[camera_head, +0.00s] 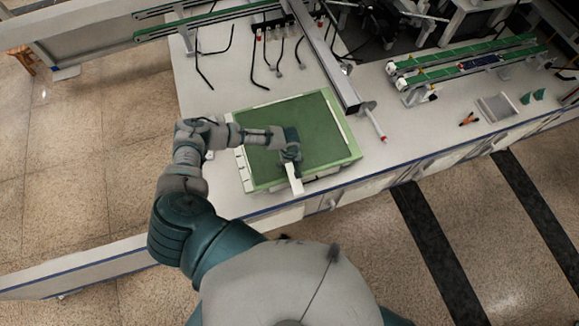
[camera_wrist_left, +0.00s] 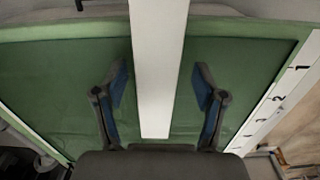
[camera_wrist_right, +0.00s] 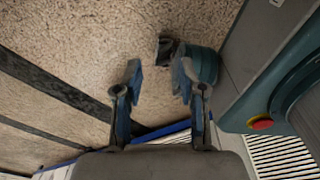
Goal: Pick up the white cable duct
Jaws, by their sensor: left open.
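The white cable duct (camera_head: 294,180) shows as a short pale strip at the front edge of the green board (camera_head: 300,112); part of it is hidden under my left gripper (camera_head: 290,155). In the left wrist view the duct (camera_wrist_left: 158,45) runs from the top edge down between the two fingers of my left gripper (camera_wrist_left: 160,80). These fingers are open, with a gap on each side of the duct. My right gripper (camera_wrist_right: 158,70) shows only in its wrist view, open and empty above the floor.
The board lies on a white table (camera_head: 215,85) with a blue front edge. Black cables (camera_head: 257,65) and a metal rail (camera_head: 325,55) lie behind it. Green conveyor rails (camera_head: 465,60), an orange-handled tool (camera_head: 468,119) and a grey tray (camera_head: 497,107) are at right.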

